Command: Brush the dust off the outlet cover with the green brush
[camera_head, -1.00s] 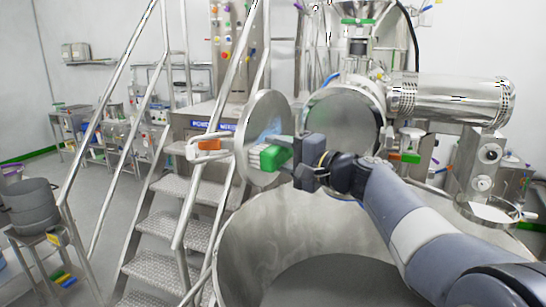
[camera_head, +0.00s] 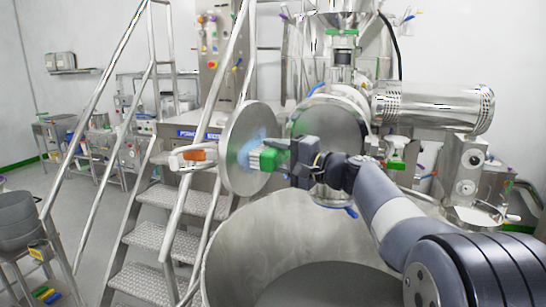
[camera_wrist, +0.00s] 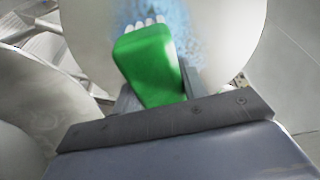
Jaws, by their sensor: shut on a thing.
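The outlet cover is a round steel disc (camera_head: 236,165) standing open, with a pale blue dust patch (camera_head: 262,138) on its face. My gripper (camera_head: 291,154) is shut on the green brush (camera_head: 276,150), whose pale bristles (camera_head: 256,160) point left at the cover. The bristles are at or very near the dusty face; I cannot tell whether they touch. In the wrist view the green brush (camera_wrist: 149,65) sits between the fingers, with its bristle tips over the blue dust (camera_wrist: 178,25) on the cover (camera_wrist: 90,30). The brush hides part of the dust.
A large open steel bowl (camera_head: 225,255) lies below my arm. The round outlet opening (camera_head: 328,125) is behind my gripper. Steel stairs with handrails (camera_head: 160,240) stand to the left. An orange-marked latch handle (camera_head: 195,155) sticks out left of the cover. A motor cylinder (camera_head: 430,107) is at the upper right.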

